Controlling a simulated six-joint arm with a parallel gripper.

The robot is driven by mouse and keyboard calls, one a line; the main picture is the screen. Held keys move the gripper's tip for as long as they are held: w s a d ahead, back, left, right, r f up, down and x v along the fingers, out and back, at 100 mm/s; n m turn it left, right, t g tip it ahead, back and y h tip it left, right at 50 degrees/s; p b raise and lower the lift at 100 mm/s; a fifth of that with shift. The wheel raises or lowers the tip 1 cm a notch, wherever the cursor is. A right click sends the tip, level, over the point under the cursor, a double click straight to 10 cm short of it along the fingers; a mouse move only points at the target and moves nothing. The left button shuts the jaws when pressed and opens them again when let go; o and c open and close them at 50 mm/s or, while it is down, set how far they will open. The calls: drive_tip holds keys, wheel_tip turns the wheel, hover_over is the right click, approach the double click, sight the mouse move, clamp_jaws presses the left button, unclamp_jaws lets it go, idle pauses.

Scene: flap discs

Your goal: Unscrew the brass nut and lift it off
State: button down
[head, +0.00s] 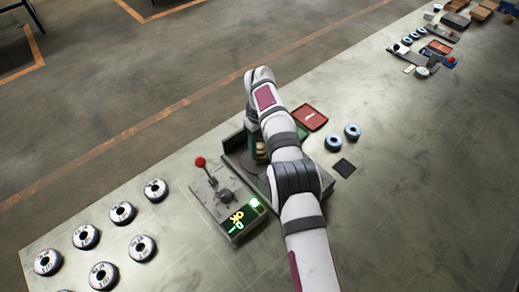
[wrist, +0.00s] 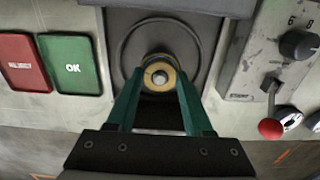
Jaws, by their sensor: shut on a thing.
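The brass nut (wrist: 153,68) shows in the wrist view as a yellow ring around a grey threaded stud end (wrist: 160,77). It sits at the middle of a dark round plate in a grey fixture (wrist: 204,30). My gripper (wrist: 158,80) has its two green fingers shut on the nut from both sides. In the head view my arm hides most of the gripper, and a brass-coloured part (head: 261,149) shows beside it. Whether the nut is still threaded on the stud cannot be told.
A control box with a red-knobbed lever (head: 201,162) and green lit display stands beside the fixture. The wrist view shows a red tray (wrist: 22,62) and a green OK tray (wrist: 70,64). Several flap discs (head: 122,212) lie at left; two blue-rimmed rings (head: 333,143) lie at right.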

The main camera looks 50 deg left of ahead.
drive_tip(key=n, duration=1.1)
drive_tip(key=shift+r, duration=2.5)
